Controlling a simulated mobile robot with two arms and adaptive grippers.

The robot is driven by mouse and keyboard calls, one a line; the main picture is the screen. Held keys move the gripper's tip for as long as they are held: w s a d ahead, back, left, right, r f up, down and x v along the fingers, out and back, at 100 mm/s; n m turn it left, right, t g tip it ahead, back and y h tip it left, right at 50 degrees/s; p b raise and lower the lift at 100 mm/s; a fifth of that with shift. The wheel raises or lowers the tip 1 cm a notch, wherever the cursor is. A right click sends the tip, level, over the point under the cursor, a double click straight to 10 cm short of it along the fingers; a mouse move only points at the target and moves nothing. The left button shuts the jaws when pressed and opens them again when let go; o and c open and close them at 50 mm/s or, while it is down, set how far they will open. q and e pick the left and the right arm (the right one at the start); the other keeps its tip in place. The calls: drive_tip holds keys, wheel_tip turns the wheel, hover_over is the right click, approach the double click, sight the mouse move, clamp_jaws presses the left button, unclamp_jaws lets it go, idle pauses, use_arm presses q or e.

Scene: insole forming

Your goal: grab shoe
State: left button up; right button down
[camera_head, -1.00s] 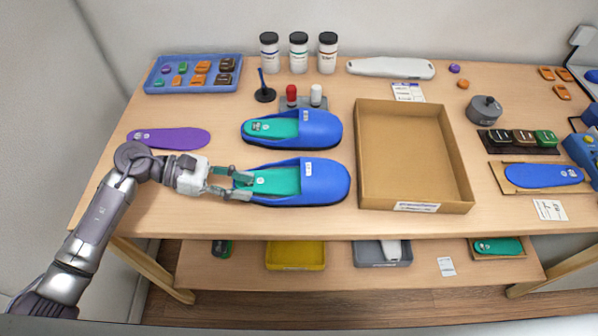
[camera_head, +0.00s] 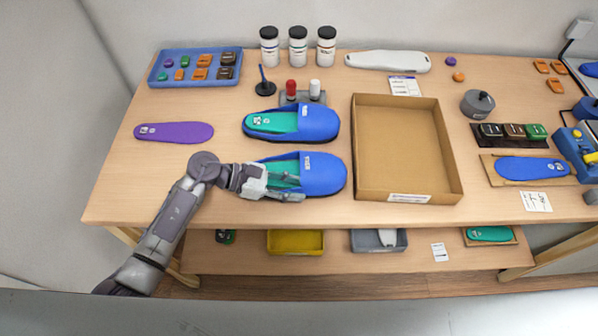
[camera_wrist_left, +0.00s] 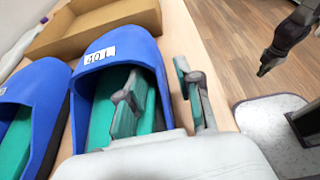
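Two blue shoes with teal insoles lie on the table, toes to the right: a far shoe (camera_head: 318,122) and a near shoe (camera_head: 325,172). The near shoe also shows in the left wrist view (camera_wrist_left: 120,48), with a white label reading "40 L". My left gripper (camera_head: 292,188) is at the near shoe's open heel end. In the left wrist view my left gripper (camera_wrist_left: 160,100) has one finger inside the shoe opening and the other outside its side wall, with a gap between them. A dark arm end at upper right there appears to be my right gripper (camera_wrist_left: 268,66); its fingers are unclear.
A cardboard box (camera_head: 408,198) stands right of the shoes. A purple insole (camera_head: 174,132) lies to the left. A blue tray (camera_head: 160,83), several white jars and a stand with red and white knobs (camera_head: 302,97) are behind. The table's front edge is close to the near shoe.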

use_arm(q)
clamp_jaws()
idle(0.3)
drive_tip(key=shift+r, duration=0.1)
